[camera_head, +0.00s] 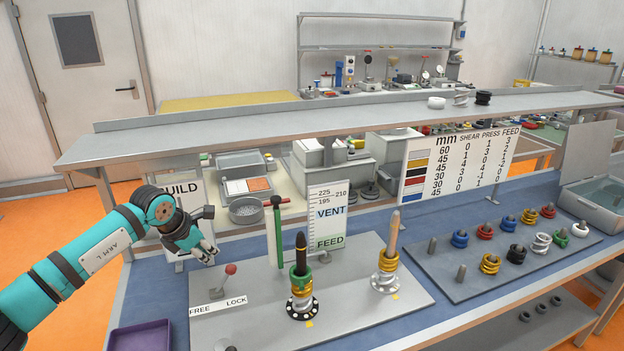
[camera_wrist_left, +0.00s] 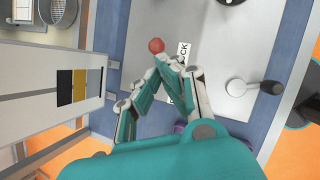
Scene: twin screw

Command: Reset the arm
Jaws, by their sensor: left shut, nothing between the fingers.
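My left arm (camera_head: 90,255) is teal and black and comes in from the left in the head view. Its left gripper (camera_head: 208,254) is shut and empty, above the back left part of the grey plate (camera_head: 350,300). In the left wrist view the closed fingertips of the left gripper (camera_wrist_left: 168,64) are near a red lever knob (camera_wrist_left: 156,45). The red knob also shows in the head view (camera_head: 231,269), beside a FREE LOCK label (camera_head: 218,306). I cannot tell whether the fingers touch the lever. My right gripper is not in view.
Two posts with stacked rings, the left one (camera_head: 301,275) and the right one (camera_head: 386,265), stand on the plate. A green gauge (camera_head: 275,230) is behind them. A ring board (camera_head: 500,255) lies at right. A purple tray (camera_head: 140,338) is at front left. A shelf (camera_head: 350,115) runs behind.

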